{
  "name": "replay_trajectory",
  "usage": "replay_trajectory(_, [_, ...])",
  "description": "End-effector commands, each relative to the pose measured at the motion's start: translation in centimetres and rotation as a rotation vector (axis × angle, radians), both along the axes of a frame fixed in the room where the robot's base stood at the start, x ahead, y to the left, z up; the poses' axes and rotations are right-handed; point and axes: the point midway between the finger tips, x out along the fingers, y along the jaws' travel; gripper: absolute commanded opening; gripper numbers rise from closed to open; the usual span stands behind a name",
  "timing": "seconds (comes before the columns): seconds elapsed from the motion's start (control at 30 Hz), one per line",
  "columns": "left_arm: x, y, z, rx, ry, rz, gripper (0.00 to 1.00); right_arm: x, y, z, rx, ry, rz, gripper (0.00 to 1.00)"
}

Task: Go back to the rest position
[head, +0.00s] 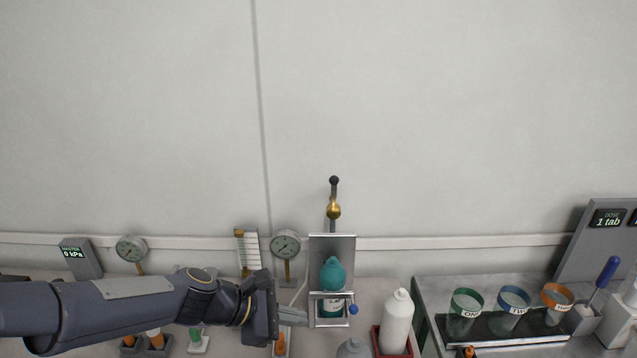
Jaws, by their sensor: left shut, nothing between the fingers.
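My left arm comes in from the left, low in the head view. Its gripper (296,314) is shut with nothing between the fingers. The fingertips are just left of a metal stand (342,250) that holds a teal bulb (333,273). I cannot tell whether they touch the stand. My forearm hides part of the bench behind and below it. My right gripper is not in view.
Two round gauges (286,244) (131,247) stand along the wall, with a display reading 0 kPa (73,253) at far left. A white bottle (397,322) stands in a red tray. Cups (465,308) labelled ONE, TWO and THREE stand at right. The wall above is clear.

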Motion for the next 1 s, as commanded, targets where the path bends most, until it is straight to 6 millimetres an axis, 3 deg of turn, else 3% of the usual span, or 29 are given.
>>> replay_trajectory(0.03, [-1.6, 1.6, 1.9, 0.06, -0.108, -0.064, 0.0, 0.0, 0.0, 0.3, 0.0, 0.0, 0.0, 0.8])
replay_trajectory(0.2, [-8.1, 6.9, 4.9, 0.331, -0.457, -0.346, 0.0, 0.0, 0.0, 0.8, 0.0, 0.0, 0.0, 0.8])
replay_trajectory(0.33, [-13.3, 10.4, 5.5, 0.557, -0.669, -0.564, 0.0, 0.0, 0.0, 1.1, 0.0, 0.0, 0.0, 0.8])
replay_trajectory(0.5, [-18.6, 14.0, 4.7, 0.816, -0.84, -0.811, 0.0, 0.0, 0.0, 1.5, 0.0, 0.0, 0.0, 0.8])
replay_trajectory(0.7, [-21.5, 15.9, 3.6, 0.97, -0.907, -0.972, 0.0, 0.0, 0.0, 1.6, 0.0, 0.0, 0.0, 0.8])
replay_trajectory(1.0, [-21.8, 16.2, 3.4, 0.99, -0.914, -0.997, 0.0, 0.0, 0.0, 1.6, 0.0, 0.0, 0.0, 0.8])
